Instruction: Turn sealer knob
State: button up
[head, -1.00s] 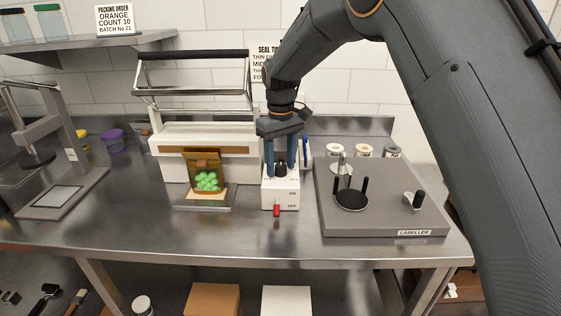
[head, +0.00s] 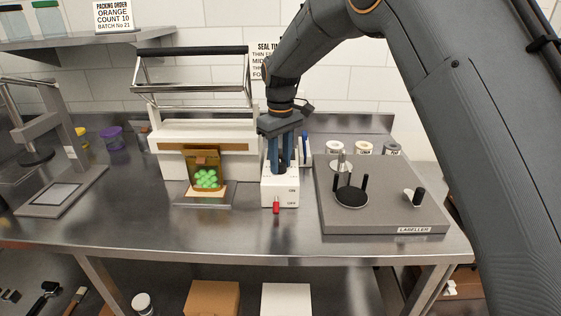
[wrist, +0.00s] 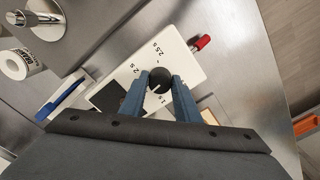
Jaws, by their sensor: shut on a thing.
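The sealer (head: 168,138) is a white bench machine with a raised metal frame and black bar. Its white control box (head: 287,194) stands at its right side, with ON and OFF marks and a red switch (head: 276,206) at the front. The black round knob (wrist: 159,80) has a white pointer line, and marks such as 2 s and 2.5 s lie around it in the wrist view. My gripper (head: 280,168) points down over the box, its two blue fingers closed on the knob from both sides. In the head view the fingers mostly hide the knob.
A bag of green gummies (head: 207,176) stands at the sealer's front. The grey labeller (head: 385,210) with upright posts is close on the right. The front strip of the steel table is clear.

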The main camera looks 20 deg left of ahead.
aim_at(280, 162)
jog(key=n+b, duration=0.1)
jog(key=n, duration=0.4)
jog(key=n+b, duration=0.1)
jog(key=n, duration=0.4)
jog(key=shift+a, duration=0.1)
jog(key=shift+r+n, duration=0.1)
jog(key=shift+n, duration=0.2)
dwell(0.3)
jog(key=o, duration=1)
jog(key=shift+o, duration=0.2)
jog(key=shift+r+b, duration=1.05)
jog(key=shift+r, duration=2.8)
